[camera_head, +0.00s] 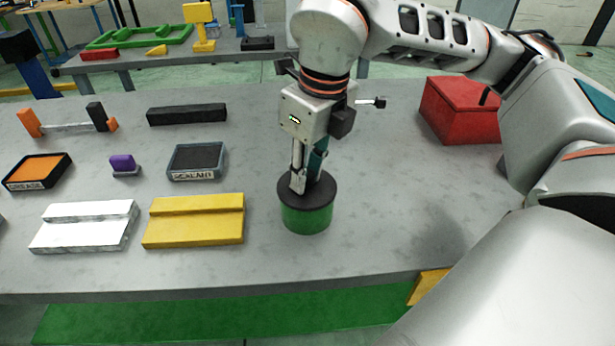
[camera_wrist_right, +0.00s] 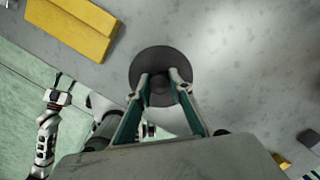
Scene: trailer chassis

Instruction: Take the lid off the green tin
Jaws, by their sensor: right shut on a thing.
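The green tin (camera_head: 306,218) stands upright on the grey table, right of the yellow block. Its dark round lid (camera_head: 323,197) sits on top of it. My right gripper (camera_head: 301,186) points straight down over the lid. In the right wrist view the two fingers (camera_wrist_right: 161,92) are shut on a small dark knob at the middle of the lid (camera_wrist_right: 147,60). The tin's green wall is hidden under the lid in that view. My left gripper is not in the head view.
A yellow stepped block (camera_head: 195,220) and a white one (camera_head: 84,227) lie left of the tin. Behind them are a labelled grey tray (camera_head: 197,160), a purple item (camera_head: 123,164) and a black bar (camera_head: 187,114). A red box (camera_head: 460,112) stands at the right. The table right of the tin is clear.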

